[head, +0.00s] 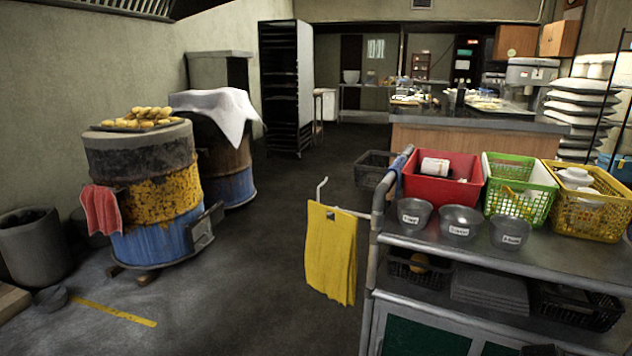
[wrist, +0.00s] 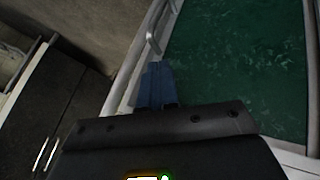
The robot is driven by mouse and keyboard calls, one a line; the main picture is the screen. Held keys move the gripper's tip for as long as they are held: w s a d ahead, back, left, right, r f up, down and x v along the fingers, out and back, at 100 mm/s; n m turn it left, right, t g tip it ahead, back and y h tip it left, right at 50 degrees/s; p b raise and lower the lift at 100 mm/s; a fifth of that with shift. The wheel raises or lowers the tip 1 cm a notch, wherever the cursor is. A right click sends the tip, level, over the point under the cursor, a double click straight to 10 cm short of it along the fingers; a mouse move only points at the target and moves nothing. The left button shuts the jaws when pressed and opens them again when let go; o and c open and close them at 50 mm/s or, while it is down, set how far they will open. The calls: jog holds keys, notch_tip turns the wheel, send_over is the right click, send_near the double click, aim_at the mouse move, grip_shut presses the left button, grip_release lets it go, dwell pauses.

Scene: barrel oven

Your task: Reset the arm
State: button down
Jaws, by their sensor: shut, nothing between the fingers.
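My gripper (wrist: 156,72) shows in the wrist view as closed bluish fingers rising from a dark body at the bottom of the picture. The fingers are together with nothing between them. A pale curved handle (wrist: 153,42) appears just beyond the fingertips; I cannot tell whether they touch. A green panel (wrist: 240,65) in a pale frame lies to the right of the fingers. My gripper is not clearly visible in the head view.
A metal cart (head: 470,248) with bowls and baskets stands at the right, with a yellow towel (head: 331,254) on its side rail. A barrel oven (head: 155,200) with bread on top stands at the left. Open floor (head: 265,270) lies between them.

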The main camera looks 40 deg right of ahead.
jog(key=w+a+r+n+t, duration=0.15)
jog(key=a+n+t, duration=0.25)
jog(key=a, duration=0.5)
jog(key=a+r+n+t, duration=0.3)
jog(key=a+n+t, duration=0.1)
jog(key=a, duration=0.6)
jog(key=w+a+r+n+t, duration=0.1)
jog(key=a+r+n+t, duration=0.25)
jog(key=a, duration=0.55)
jog(key=s+a+r+n+t+y, duration=0.1)
jog(key=s+a+r+t+y, duration=0.1)
jog(key=a+r, duration=0.4)
jog(key=s+a+r+n+t+y, duration=0.2)
jog(key=a+r+y, duration=0.1)
jog(key=a, duration=0.5)
jog(key=s+a+r+t+y+p, duration=0.1)
jog(key=a+r+p, duration=0.2)
jog(key=r+p, duration=0.4)
jog(key=s+a+r+t+y+p, duration=0.1)
jog(key=r+p, duration=0.6)
jog(key=r, duration=1)
jog(key=shift+s+a, duration=0.55)
jog(key=shift+a, duration=0.6)
jog(key=shift+m, duration=0.25)
